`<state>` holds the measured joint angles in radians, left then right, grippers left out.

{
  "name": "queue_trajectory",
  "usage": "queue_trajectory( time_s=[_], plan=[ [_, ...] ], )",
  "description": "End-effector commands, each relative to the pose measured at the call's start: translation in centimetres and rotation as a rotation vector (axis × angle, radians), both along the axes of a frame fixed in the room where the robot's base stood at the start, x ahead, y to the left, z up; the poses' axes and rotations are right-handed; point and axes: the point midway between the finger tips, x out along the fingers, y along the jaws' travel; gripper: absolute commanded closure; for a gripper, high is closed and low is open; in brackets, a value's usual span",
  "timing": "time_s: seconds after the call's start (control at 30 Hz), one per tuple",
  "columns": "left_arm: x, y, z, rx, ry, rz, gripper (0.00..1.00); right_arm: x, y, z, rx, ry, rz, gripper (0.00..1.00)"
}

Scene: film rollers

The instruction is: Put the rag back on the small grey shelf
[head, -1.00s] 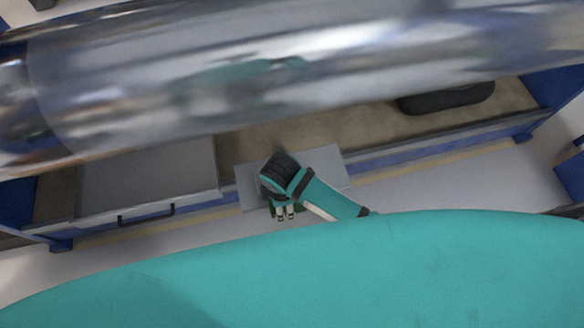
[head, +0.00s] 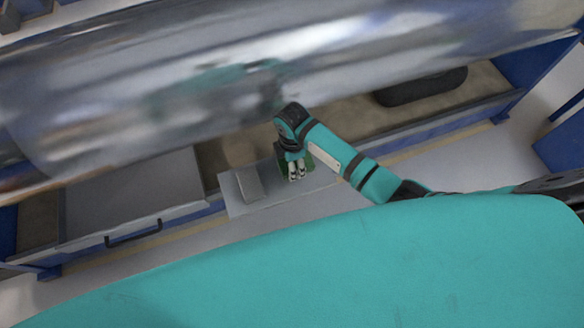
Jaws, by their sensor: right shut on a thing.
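The small grey shelf (head: 235,207) juts out below the big shiny roller, at the middle of the head view. My right gripper (head: 296,176) points down over the right part of this shelf. I cannot tell whether the rag touches the shelf. My left gripper is not in view.
A grey block (head: 248,184) is on the shelf, left of my gripper. A large shiny roller (head: 200,90) spans the view above. A grey drawer unit (head: 135,195) with a black handle stands to the left. A dark object (head: 425,86) lies at upper right.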

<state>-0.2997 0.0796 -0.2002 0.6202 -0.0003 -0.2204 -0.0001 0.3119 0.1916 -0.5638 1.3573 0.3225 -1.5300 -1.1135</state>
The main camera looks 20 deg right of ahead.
Motion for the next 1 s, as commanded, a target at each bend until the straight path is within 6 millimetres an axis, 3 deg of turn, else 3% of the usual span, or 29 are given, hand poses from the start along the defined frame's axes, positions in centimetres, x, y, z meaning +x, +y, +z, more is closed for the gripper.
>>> queue_trajectory(
  time_s=[0.1,0.2,0.43,0.47,0.63,1.0],
  plan=[
    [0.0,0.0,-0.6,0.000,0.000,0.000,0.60,-0.2,0.1,-2.4,0.000,0.004,-0.001,0.65],
    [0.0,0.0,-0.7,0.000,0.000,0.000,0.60,-0.1,0.1,-3.3,0.000,0.002,0.000,0.65],
    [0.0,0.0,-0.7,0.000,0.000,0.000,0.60,-0.1,0.0,-3.5,-0.001,0.000,0.000,0.65],
    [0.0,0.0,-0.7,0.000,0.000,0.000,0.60,-0.1,0.0,-3.5,-0.001,0.000,0.000,0.38],
    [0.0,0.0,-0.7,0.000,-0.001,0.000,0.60,-0.1,0.0,-3.5,-0.002,0.000,0.000,0.16],
    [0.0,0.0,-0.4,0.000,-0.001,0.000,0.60,-0.1,0.1,-2.8,-0.001,-0.002,0.000,0.15]
  ],
)
